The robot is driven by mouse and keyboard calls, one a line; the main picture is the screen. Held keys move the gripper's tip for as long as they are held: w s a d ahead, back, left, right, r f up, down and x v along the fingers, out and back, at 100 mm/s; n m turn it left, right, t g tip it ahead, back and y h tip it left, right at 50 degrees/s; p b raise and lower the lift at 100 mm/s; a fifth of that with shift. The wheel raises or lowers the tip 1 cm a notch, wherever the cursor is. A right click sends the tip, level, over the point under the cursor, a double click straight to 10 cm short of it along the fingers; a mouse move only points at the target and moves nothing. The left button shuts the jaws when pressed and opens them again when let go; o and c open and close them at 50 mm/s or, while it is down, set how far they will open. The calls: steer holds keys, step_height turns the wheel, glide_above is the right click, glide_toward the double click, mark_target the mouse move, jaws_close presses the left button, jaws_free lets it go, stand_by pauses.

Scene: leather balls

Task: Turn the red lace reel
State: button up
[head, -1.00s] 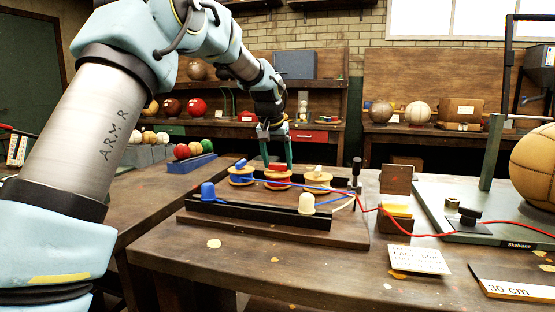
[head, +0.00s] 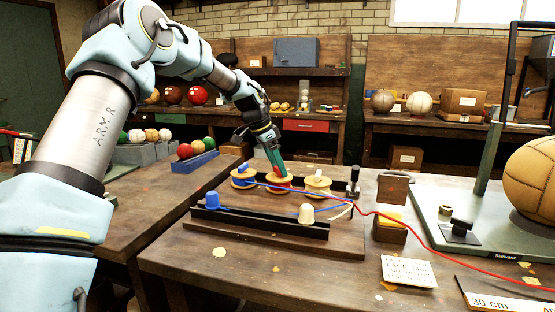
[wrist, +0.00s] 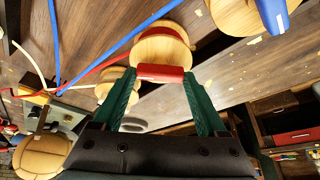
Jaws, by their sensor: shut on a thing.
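The red lace reel (head: 279,184) has round wooden flanges and stands between a blue reel (head: 243,178) on its left and a white reel (head: 317,184) on its right. My gripper (head: 279,171) comes down on it at a slant from the upper left. In the wrist view, the green fingers of my gripper (wrist: 160,75) are shut on the red handle (wrist: 160,73) across the wooden reel top (wrist: 163,46). The red lace (head: 435,241) runs off to the right. The fingers partly hide the red reel in the head view.
The reels stand on a wooden board with a dark front rail (head: 262,223) carrying a blue peg (head: 212,200) and a cream peg (head: 306,213).

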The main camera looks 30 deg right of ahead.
steer(key=shift+r+m+p, duration=0.1)
steer(key=shift+m+p, duration=0.35)
steer(key=shift+m, duration=0.15)
steer(key=shift+g, duration=0.3)
steer(key=o, duration=1.3)
steer(key=s+b+v, duration=0.1)
steer(key=v, duration=0.9)
steer(key=shift+w+r, duration=0.35)
steer(key=shift+w, duration=0.2)
